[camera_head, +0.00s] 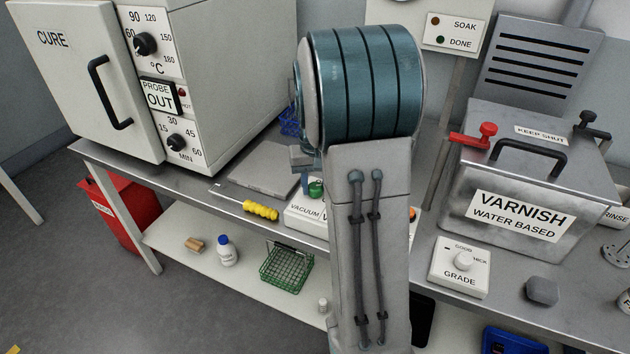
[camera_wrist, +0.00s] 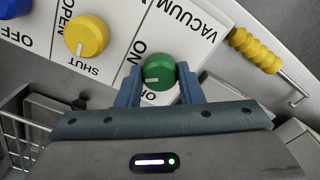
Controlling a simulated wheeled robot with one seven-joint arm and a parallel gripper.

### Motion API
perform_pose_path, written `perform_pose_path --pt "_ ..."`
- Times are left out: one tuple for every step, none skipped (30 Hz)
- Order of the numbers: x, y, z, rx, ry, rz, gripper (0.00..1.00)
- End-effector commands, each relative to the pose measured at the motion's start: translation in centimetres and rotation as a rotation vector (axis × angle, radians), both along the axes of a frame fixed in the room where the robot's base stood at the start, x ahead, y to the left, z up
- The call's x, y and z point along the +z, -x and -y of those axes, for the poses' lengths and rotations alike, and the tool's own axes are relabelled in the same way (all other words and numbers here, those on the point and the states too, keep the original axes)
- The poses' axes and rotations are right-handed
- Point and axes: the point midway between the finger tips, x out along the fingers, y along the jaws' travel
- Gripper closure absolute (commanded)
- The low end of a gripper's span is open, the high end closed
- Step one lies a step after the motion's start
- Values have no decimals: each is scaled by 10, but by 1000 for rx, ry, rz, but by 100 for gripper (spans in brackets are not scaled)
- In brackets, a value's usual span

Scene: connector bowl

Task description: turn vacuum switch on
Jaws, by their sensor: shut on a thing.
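The vacuum panel (camera_head: 304,214) is a white box on the bench, mostly hidden behind my arm in the head view. In the wrist view, the panel (camera_wrist: 190,45) carries the word VACUUM and a green knob (camera_wrist: 159,72) with ON and OFF marks. The green knob also shows in the head view (camera_head: 316,188). My gripper (camera_wrist: 160,80) is shut on the green knob, one finger on each side. The knob's white pointer line is at its lower edge, near the partly covered OFF lettering.
A yellow knob (camera_wrist: 87,36) marked OPEN and SHUT sits beside the green one, with a blue knob (camera_wrist: 14,8) beyond. A yellow-handled tool (camera_head: 260,210) lies left of the panel. The CURE oven (camera_head: 215,80) stands at left, the VARNISH tank (camera_head: 470,180) at right.

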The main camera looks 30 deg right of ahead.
Motion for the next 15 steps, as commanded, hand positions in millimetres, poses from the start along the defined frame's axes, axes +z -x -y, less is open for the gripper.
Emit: perform_pose_path --pt "2 0 0 -42 1 1 89" --pt "2 0 0 -71 1 1 89" --pt "2 0 0 -109 1 1 89" --pt "2 0 0 -137 1 1 89" --pt "2 0 0 -165 0 1 89" --pt "2 0 0 -202 0 1 89" --pt "2 0 0 -229 1 1 89" --pt "2 0 0 -255 1 1 89" --pt "2 0 0 -290 1 1 89" --pt "2 0 0 -315 1 1 89" --pt "2 0 0 -340 1 2 89" --pt "2 0 0 -372 1 2 89" --pt "2 0 0 -394 1 2 89" --pt "2 -1 0 -414 1 3 89" --pt "2 -1 0 -442 1 3 89"
